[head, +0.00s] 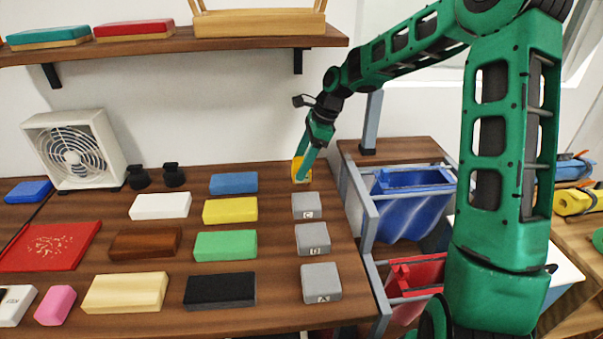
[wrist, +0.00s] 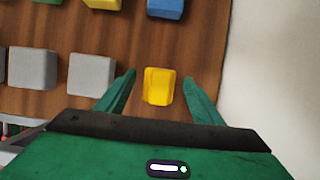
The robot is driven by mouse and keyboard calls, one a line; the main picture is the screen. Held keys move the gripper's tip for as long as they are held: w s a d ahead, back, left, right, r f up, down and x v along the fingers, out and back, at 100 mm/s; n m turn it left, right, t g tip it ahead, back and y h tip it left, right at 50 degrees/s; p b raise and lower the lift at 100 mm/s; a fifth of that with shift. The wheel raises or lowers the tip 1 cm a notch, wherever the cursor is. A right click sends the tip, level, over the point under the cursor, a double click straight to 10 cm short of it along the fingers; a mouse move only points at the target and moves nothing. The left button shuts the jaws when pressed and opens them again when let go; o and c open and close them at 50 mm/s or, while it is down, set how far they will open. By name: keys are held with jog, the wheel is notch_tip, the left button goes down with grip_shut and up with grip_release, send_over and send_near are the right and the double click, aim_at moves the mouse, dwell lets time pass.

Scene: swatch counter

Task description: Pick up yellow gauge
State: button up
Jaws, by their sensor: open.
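The yellow gauge (head: 296,166) stands at the back right of the brown wooden counter, behind the row of grey blocks. In the head view my gripper's finger hides part of it. In the wrist view the yellow gauge (wrist: 158,87) lies between my two green fingers, with a gap on each side. My gripper (head: 302,174) is open and low at the gauge, pointing down. It also shows in the wrist view (wrist: 159,80). Whether the gauge touches the far finger in the head view is hidden.
Grey lettered blocks (head: 307,206) stand in a line in front of the gauge. A blue block (head: 233,183) and a yellow block (head: 230,210) lie left. A blue bin (head: 412,205) and a red bin (head: 415,273) hang right of the counter. A shelf (head: 170,44) is above.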

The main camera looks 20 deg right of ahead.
jog(key=c, duration=1.2)
jog(key=shift+r, duration=0.1)
